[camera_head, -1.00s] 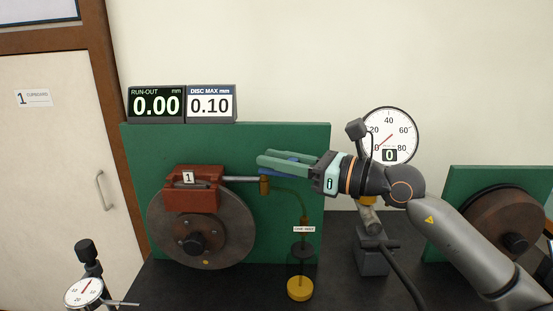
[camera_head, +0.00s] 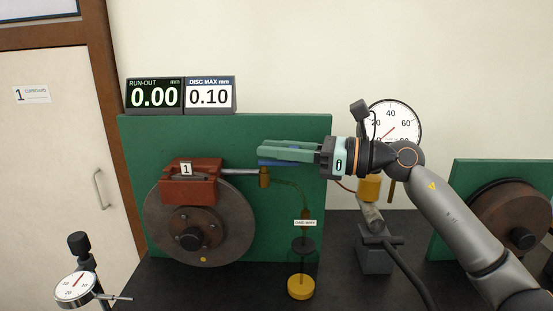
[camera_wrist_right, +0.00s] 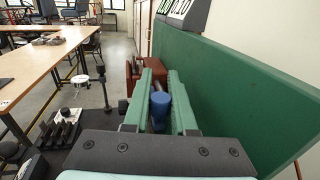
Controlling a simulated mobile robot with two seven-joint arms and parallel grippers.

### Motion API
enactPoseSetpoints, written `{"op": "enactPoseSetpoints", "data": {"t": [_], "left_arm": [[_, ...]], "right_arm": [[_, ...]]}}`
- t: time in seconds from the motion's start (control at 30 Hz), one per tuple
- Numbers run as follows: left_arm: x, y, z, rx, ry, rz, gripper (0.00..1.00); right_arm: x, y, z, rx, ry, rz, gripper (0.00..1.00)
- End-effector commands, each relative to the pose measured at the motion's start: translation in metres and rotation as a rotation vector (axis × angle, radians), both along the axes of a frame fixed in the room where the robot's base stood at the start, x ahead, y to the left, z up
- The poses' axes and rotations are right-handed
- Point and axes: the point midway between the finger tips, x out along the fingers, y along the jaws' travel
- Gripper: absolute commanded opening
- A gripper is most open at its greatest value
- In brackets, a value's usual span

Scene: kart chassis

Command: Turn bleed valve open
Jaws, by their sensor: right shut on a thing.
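The bleed valve's blue handle (camera_head: 280,163) shows just below the green fingers of my right gripper (camera_head: 262,151), at the end of the metal rod (camera_head: 240,171) from the red caliper (camera_head: 190,183). In the right wrist view the blue handle (camera_wrist_right: 160,106) stands between the two fingers of my right gripper (camera_wrist_right: 160,73). The right gripper is shut on it. The fingers hide part of the handle, so its exact angle is hard to tell. My left gripper is not in view.
A brake disc (camera_head: 200,240) is under the caliper, before a green board (camera_head: 290,130). A bottle with a yellow base (camera_head: 301,287) stands below the valve. A round gauge (camera_head: 392,122) is behind my right arm. A dial indicator (camera_head: 76,287) stands at lower left.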

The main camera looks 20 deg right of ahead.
Motion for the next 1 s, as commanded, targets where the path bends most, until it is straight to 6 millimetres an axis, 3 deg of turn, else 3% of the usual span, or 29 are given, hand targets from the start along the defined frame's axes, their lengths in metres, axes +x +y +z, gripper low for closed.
{"op": "enactPoseSetpoints", "data": {"t": [0.47,0.5,0.7,1.0], "left_arm": [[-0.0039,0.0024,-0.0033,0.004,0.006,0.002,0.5],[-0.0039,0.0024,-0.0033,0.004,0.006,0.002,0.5],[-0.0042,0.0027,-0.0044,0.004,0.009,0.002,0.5],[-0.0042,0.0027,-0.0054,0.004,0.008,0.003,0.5]], "right_arm": [[0.0,0.0001,-0.001,0.001,-0.001,0.051,0.0],[0.0,0.0001,-0.001,0.001,-0.001,0.051,0.29],[0.0,0.0001,-0.0004,0.002,-0.002,0.05,0.51],[-0.0005,-0.001,0.0,0.002,-0.003,0.05,0.55]]}}
